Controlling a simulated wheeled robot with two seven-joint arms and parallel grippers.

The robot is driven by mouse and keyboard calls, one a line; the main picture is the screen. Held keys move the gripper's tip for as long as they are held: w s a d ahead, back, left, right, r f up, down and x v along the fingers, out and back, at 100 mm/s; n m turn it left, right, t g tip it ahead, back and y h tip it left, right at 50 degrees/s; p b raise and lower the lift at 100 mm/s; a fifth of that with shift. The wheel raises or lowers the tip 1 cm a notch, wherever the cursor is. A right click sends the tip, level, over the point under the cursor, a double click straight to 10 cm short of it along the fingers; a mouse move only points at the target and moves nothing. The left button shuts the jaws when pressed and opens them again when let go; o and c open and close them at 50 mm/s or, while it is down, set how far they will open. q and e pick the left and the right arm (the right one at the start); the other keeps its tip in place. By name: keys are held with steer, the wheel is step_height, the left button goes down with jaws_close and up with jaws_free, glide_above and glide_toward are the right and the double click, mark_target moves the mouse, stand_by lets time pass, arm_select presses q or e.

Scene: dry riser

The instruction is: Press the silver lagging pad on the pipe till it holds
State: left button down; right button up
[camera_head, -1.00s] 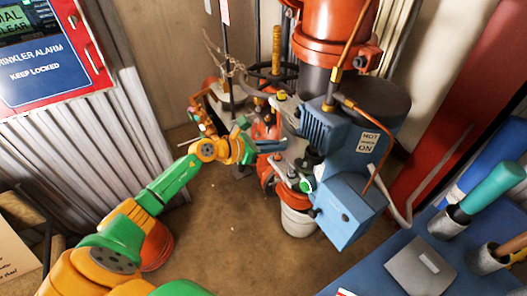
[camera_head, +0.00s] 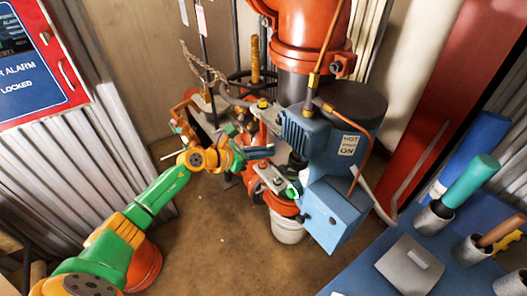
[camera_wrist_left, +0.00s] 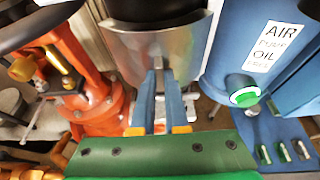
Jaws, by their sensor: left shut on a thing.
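The silver lagging pad (camera_wrist_left: 190,50) is a curved shiny sheet in the left wrist view. It sits in front of the dark pipe (camera_wrist_left: 155,12) and follows its round face. I cannot tell whether it touches the pipe all along. My left gripper (camera_wrist_left: 161,85) has its two blue fingers nearly together, shut on the middle of the pad. In the head view my left gripper (camera_head: 262,152) reaches in from the left beside the blue pump, and the pad is hard to make out there. My right gripper is in neither view.
A blue machine (camera_head: 332,212) with a HOT label stands right of my left gripper, below red pipework (camera_head: 308,30). A red valve body (camera_wrist_left: 92,85) is close on the left in the wrist view. A blue bench (camera_head: 370,275) with tool holders is at lower right. Open floor lies below.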

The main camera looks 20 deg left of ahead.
arm_select(q)
steer(key=shift+w+d, duration=0.25)
steer(key=shift+w, duration=0.15)
stand_by(1.5)
steer(key=c, duration=0.8)
jaws_free()
steer(key=shift+w+d, duration=0.1)
steer(key=shift+c, duration=0.2)
steer(key=b+v, duration=0.1)
steer(key=v, duration=0.6)
steer(key=s+a+f+n+y, duration=0.2)
steer(key=s+f+n, duration=0.1)
steer(key=f+n, duration=0.6)
steer(key=s+a+f+n+y, duration=0.1)
steer(key=s+f+n+y, duration=0.15)
steer(key=f+n, duration=0.6)
steer(key=s+a+f+n+y, duration=0.2)
steer(key=s+f+n, duration=0.2)
steer(key=f+n, duration=0.5)
steer(key=s+d+f+n+g, duration=0.3)
steer(key=s+f+n, duration=0.1)
steer(key=s, duration=0.6)
steer(key=s+d+f+n+g, duration=0.4)
steer(key=s+f, duration=0.3)
steer(key=s, duration=0.3)
steer(key=s+d+f+n+g, duration=0.3)
steer(key=s+f+n, duration=0.2)
steer(key=s, duration=0.5)
steer(key=shift+s+d+f+g, duration=0.3)
steer(key=shift+f, duration=0.3)
